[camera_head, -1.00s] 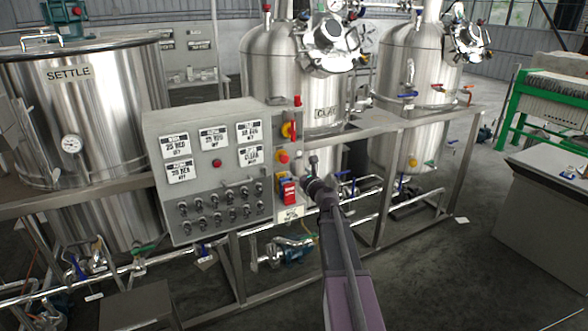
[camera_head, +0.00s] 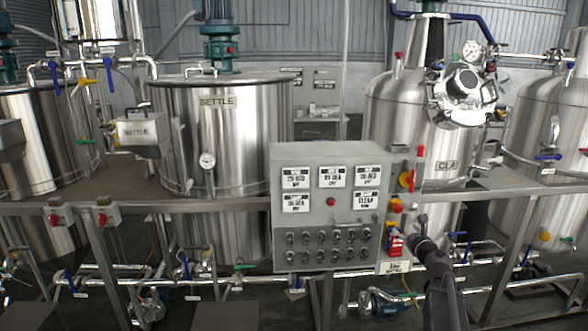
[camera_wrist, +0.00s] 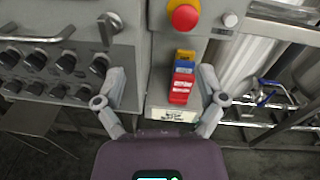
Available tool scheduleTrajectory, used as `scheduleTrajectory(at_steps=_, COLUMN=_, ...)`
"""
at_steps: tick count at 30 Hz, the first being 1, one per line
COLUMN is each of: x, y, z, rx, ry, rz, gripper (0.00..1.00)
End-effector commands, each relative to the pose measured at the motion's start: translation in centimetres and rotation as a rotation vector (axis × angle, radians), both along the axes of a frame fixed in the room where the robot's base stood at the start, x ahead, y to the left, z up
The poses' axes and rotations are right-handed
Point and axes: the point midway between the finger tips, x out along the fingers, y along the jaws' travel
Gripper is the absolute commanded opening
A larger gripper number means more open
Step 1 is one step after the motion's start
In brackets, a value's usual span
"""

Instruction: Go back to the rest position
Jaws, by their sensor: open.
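My gripper (camera_head: 416,240) is in front of the right edge of the grey control panel (camera_head: 277,180). In the wrist view, its two fingers (camera_wrist: 161,76) are spread wide with nothing gripped. Between them in the picture is a stack of yellow, blue and red blocks (camera_wrist: 181,86) on the panel's side plate. This stack also shows in the head view (camera_head: 395,243), just left of my gripper. I cannot tell how far the fingers are from the plate.
A red emergency button (camera_wrist: 185,17) on a yellow base sits above the stack. Black knobs (camera_wrist: 66,64) are at left. A settle tank (camera_head: 225,140) stands behind the panel and a domed tank (camera_head: 398,105) at right. Pipes and frame legs (camera_head: 500,270) are at lower right.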

Motion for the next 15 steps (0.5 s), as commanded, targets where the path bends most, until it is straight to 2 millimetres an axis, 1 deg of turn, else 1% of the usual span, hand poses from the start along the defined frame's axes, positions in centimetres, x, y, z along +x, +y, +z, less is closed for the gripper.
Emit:
scheduleTrajectory(at_steps=1, x=-0.3, y=1.6, z=0.0, rx=-0.062, ry=0.011, rz=0.037, gripper=0.9)
scheduleTrajectory(at_steps=4, x=-1.1, y=4.7, z=-0.6, rx=-0.228, ry=0.037, rz=0.129, gripper=0.9)
scheduleTrajectory(at_steps=8, x=-2.6, y=9.8, z=-2.0, rx=-0.498, ry=0.072, rz=0.294, gripper=0.9)
scheduleTrajectory(at_steps=9, x=-3.3, y=11.3, z=-2.5, rx=-0.585, ry=0.081, rz=0.351, gripper=0.9)
scheduleTrajectory(at_steps=12, x=-5.1, y=14.8, z=-4.0, rx=-0.801, ry=0.098, rz=0.499, gripper=0.9)
scheduleTrajectory(at_steps=15, x=-7.3, y=17.7, z=-5.5, rx=-1.009, ry=0.109, rz=0.657, gripper=0.9)
